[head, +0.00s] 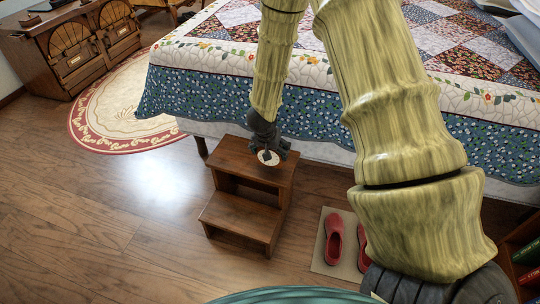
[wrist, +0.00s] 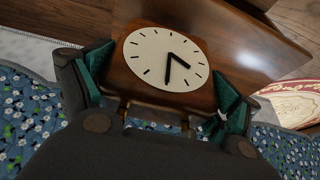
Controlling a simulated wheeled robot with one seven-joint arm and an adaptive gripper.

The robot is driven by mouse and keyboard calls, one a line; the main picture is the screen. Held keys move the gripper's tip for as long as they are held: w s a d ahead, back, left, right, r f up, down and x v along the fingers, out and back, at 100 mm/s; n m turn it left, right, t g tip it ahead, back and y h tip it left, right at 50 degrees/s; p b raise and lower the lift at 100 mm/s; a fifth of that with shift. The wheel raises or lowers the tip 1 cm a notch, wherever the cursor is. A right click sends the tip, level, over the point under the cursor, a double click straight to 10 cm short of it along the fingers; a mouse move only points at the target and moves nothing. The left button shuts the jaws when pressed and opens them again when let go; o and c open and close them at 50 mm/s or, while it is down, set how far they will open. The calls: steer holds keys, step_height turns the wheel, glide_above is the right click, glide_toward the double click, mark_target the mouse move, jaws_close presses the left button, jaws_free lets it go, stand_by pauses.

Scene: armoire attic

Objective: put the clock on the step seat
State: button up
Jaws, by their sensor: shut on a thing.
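The clock (wrist: 166,60) has a round cream face with dark hands in a brown wooden case. In the wrist view it sits between the two green-padded fingers of my gripper (wrist: 160,95), which is shut on it. In the head view my gripper (head: 268,150) is over the top of the step seat, with the clock's pale face (head: 268,158) just below it. The step seat (head: 225,161) is a brown wooden two-step stool beside the bed. I cannot tell whether the clock touches the top step. The wrist view also shows the step seat's wood (wrist: 222,36) behind the clock.
A bed with a patchwork quilt (head: 215,90) stands directly behind the step seat. Red shoes (head: 333,240) lie on a mat (head: 320,262) to its right. A round rug (head: 105,125) and wooden cabinet (head: 75,50) are at the left. Floor left of the seat is clear.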

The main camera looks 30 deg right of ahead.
steer(key=shift+w+d, duration=0.15)
steer(key=shift+w, duration=0.25)
steer(key=shift+w+f+b, duration=0.1)
steer(key=shift+f+b, duration=1.1)
steer(key=shift+f, duration=0.55)
steer(key=shift+f, duration=0.1)
steer(key=o, duration=1.2)
steer(key=shift+o, duration=0.2)
